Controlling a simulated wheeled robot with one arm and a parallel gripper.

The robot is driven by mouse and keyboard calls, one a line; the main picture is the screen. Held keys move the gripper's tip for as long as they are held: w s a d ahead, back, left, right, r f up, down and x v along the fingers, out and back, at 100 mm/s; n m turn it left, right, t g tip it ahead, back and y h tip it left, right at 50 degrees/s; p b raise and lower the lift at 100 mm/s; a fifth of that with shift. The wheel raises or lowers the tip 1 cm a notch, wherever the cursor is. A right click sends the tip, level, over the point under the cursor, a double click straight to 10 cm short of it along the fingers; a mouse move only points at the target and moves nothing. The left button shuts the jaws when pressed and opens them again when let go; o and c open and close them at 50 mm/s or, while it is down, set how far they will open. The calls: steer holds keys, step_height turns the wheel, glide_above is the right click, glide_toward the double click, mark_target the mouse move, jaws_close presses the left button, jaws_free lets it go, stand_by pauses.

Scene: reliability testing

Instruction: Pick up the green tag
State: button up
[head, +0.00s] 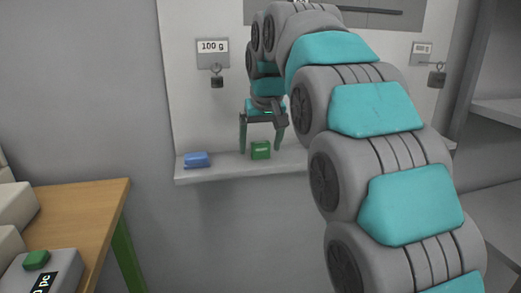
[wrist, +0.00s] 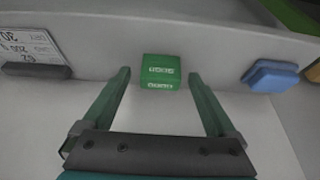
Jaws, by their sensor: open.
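The green tag (head: 260,150) is a small green block with pale lettering, sitting on a narrow grey wall shelf (head: 220,174). In the wrist view the green tag (wrist: 160,72) lies just past the fingertips, centred between them. My gripper (head: 262,149) is open, with its two green fingers pointing down on either side of the tag. In the wrist view my gripper (wrist: 159,73) shows a clear gap between each finger and the tag. Nothing is held.
A blue block (head: 196,160) sits on the shelf left of the tag. Weights hang on the panel, one (head: 217,80) under a "100 g" label and another (head: 437,75) at right. A wooden table (head: 92,215) stands at lower left. My arm hides the shelf's right part.

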steer(key=shift+f, duration=0.1)
steer(key=shift+c, duration=0.4)
steer(key=c, duration=1.3)
